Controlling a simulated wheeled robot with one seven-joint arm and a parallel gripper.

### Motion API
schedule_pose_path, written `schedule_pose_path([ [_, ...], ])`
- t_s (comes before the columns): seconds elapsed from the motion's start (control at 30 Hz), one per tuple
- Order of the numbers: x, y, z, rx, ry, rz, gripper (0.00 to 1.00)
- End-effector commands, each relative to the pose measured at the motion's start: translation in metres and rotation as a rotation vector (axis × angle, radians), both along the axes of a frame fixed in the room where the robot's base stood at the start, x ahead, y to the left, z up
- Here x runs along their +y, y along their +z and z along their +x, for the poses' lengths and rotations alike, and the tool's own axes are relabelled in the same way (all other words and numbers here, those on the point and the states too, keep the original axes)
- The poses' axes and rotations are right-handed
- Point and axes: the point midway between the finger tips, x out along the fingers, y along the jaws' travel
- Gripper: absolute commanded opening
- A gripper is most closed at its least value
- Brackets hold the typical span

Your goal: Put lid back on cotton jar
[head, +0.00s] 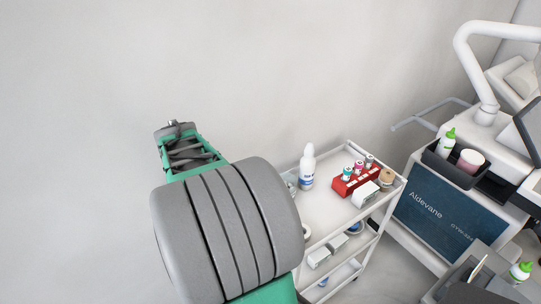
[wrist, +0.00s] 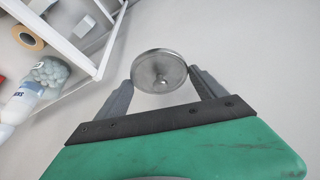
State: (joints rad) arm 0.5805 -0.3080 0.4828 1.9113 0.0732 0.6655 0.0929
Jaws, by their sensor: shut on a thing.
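The lid (wrist: 160,70) is a round metal disc with a small knob, held between my gripper's fingertips (wrist: 162,84) in the wrist view. My gripper is shut on its sides. The cotton jar (wrist: 50,72) is open, with pale cotton balls inside, at the left of the wrist view. It stands on the white cart, apart from the lid. In the head view my gripper (head: 174,127) is raised left of the cart, against the wall, and the lid is hard to make out. The jar there is mostly hidden behind my arm.
A white bottle (head: 307,168) stands beside the jar on the cart (head: 325,203). A red rack (head: 350,182) with vials, a white box (head: 365,195) and a tan roll (head: 386,180) stand to its right. The cart has raised rails. Space left of it is clear.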

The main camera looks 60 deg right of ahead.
Motion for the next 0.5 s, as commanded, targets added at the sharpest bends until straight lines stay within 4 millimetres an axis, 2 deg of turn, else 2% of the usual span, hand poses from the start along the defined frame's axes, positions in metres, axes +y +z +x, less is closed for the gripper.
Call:
schedule_pose_path([
  [0.03,-0.025,0.0,-0.011,0.001,-0.1,0.0,0.41],
  [0.2,-0.1,0.002,-0.051,0.002,-0.475,-0.001,0.41],
  [0.4,-0.177,0.012,-0.112,0.001,-1.003,-0.002,0.41],
  [0.5,-0.204,0.015,-0.141,0.001,-1.252,0.0,0.41],
])
